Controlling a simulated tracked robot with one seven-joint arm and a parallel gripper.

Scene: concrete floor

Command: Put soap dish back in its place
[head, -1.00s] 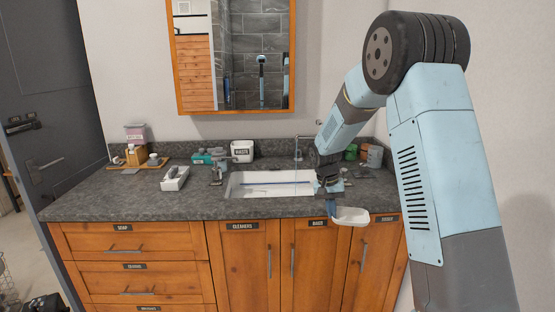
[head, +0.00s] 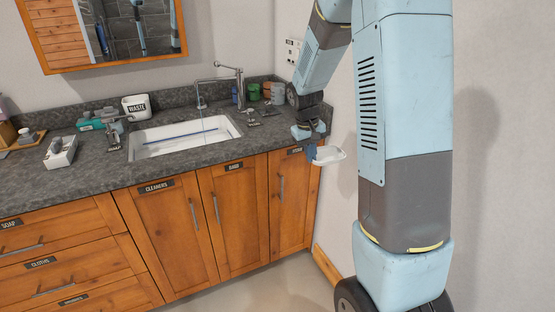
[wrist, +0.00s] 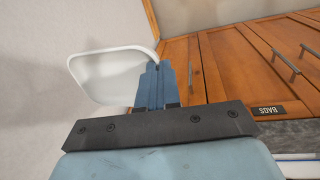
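The soap dish is a shallow white dish (head: 329,156) held in front of the counter's right end, beyond its front edge. In the wrist view the white dish (wrist: 105,75) sticks out to the left of the blue fingers. My gripper (head: 312,150) is shut on the dish's edge; the fingers also show in the wrist view (wrist: 153,85). The drawer labelled SOAP (head: 22,243) is at the left edge of the head view and is closed.
The counter (head: 90,165) holds a sink (head: 180,137) with a tap, a WASTE bin (head: 136,107), a white holder (head: 60,152), a teal item (head: 95,123) and several cups at the right back. Cabinet doors (head: 235,210) below are closed. A wall stands close on the right.

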